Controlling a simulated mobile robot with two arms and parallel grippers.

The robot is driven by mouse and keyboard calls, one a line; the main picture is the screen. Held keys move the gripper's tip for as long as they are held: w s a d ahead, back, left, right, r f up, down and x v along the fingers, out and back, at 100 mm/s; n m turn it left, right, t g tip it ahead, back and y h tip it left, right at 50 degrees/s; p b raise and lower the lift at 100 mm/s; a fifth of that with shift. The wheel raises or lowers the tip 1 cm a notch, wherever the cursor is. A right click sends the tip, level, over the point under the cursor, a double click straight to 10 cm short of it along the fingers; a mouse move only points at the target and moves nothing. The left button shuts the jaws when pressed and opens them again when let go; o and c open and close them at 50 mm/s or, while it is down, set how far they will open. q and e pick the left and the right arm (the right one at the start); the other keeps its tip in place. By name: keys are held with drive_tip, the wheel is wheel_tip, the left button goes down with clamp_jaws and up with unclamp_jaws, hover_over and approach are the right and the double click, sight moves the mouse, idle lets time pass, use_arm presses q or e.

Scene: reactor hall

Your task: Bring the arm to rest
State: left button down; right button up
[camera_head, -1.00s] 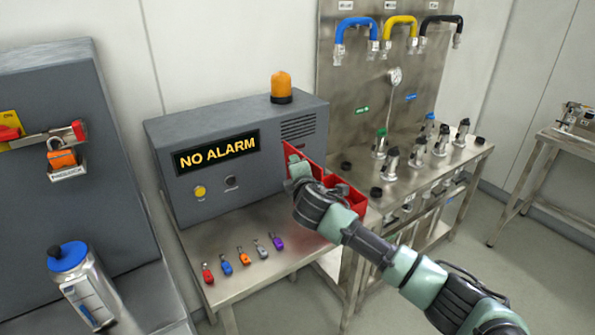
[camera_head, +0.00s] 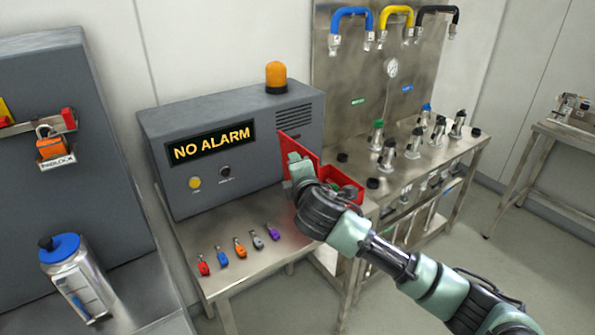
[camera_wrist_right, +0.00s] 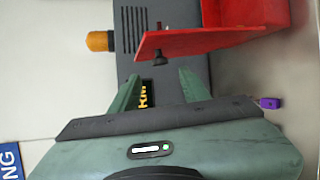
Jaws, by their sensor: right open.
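My right arm reaches in from the lower right in the head view. Its gripper (camera_head: 296,172) is in front of the grey alarm box, close to the red box (camera_head: 343,186). In the right wrist view the two green fingers of the right gripper (camera_wrist_right: 160,92) are spread apart with nothing between them. The raised red panel of the red box (camera_wrist_right: 210,38) is close beside the fingers there. My left gripper does not show.
A grey alarm box (camera_head: 255,165) reading "NO ALARM" stands on the steel table (camera_head: 215,285). Several small coloured padlock-like items, including a purple one (camera_head: 273,231), lie in front. A steel bench (camera_head: 405,175) with several valves stands right. A canister (camera_head: 78,285) stands left.

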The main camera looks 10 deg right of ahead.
drive_tip(key=s+a+f+m+g+y, duration=0.2)
drive_tip(key=s+f+m+g, duration=0.5)
drive_tip(key=s+f, duration=1.1)
drive_tip(key=s+d+f+m+g, duration=0.2)
drive_tip(key=s+f+m, duration=0.15)
drive_tip(key=s, duration=0.55)
drive_tip(key=s+d+f+m+g, duration=0.15)
drive_tip(key=s+m, duration=0.25)
drive_tip(key=s, duration=0.4)
drive_tip(key=s+d+f+m+g, duration=0.1)
drive_tip(key=s+d+f+m, duration=0.15)
drive_tip(key=s, duration=0.65)
wheel_tip(320, 180, down, 28)
drive_tip(key=s+g, duration=0.1)
drive_tip(key=g, duration=0.1)
drive_tip(key=s+d+f+b, duration=0.1)
drive_tip(key=s+d+f, duration=0.1)
drive_tip(key=s+f, duration=1.3)
drive_tip(key=shift+s+d+f+g+h, duration=0.25)
drive_tip(key=shift+s+d+g+h, duration=0.1)
drive_tip(key=shift+s, duration=0.55)
